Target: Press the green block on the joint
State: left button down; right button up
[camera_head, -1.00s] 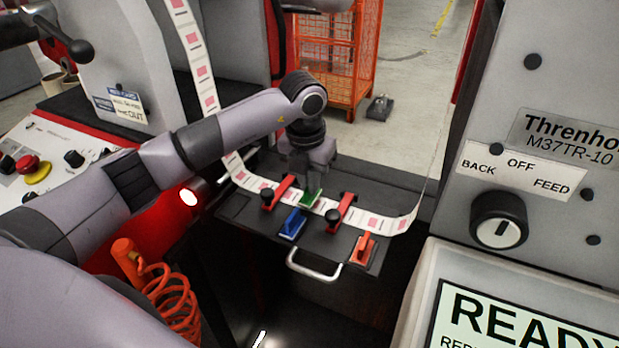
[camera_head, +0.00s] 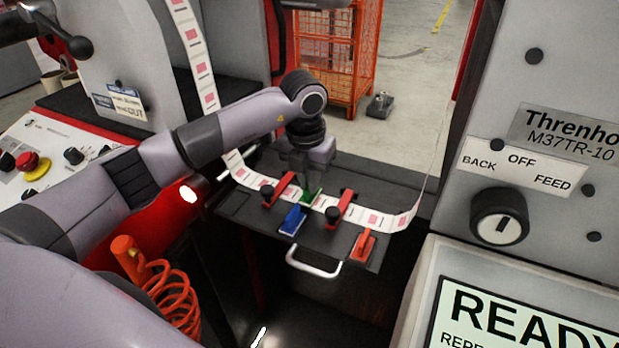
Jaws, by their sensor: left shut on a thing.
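The green block (camera_head: 312,196) is at the label web, between two red clamps with black knobs, the left clamp (camera_head: 280,189) and the right clamp (camera_head: 339,208). My left gripper (camera_head: 309,188) points down from above and is shut on the green block, hiding much of it. The block's underside seems to be at the web (camera_head: 372,219); whether it touches is too small to tell. The joint itself cannot be made out under the block. My right gripper is not in view.
A blue block (camera_head: 292,220) and an orange-red tool (camera_head: 363,245) lie on the dark splice table (camera_head: 330,240) in front of the web. A metal handle (camera_head: 313,264) sticks out at its front. The control panel (camera_head: 545,200) stands close on the right.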

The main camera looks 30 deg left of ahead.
pick_arm(q)
jog(key=shift+f, duration=0.3)
dwell(0.5)
jog(key=shift+f+b, duration=0.2)
jog(key=shift+b, duration=0.1)
dwell(0.4)
jog(key=shift+r, duration=0.1)
jog(key=shift+r+p, duration=1.9)
jog(key=shift+r, duration=0.6)
jog(key=shift+r+p, duration=1.15)
jog(key=shift+r, duration=0.35)
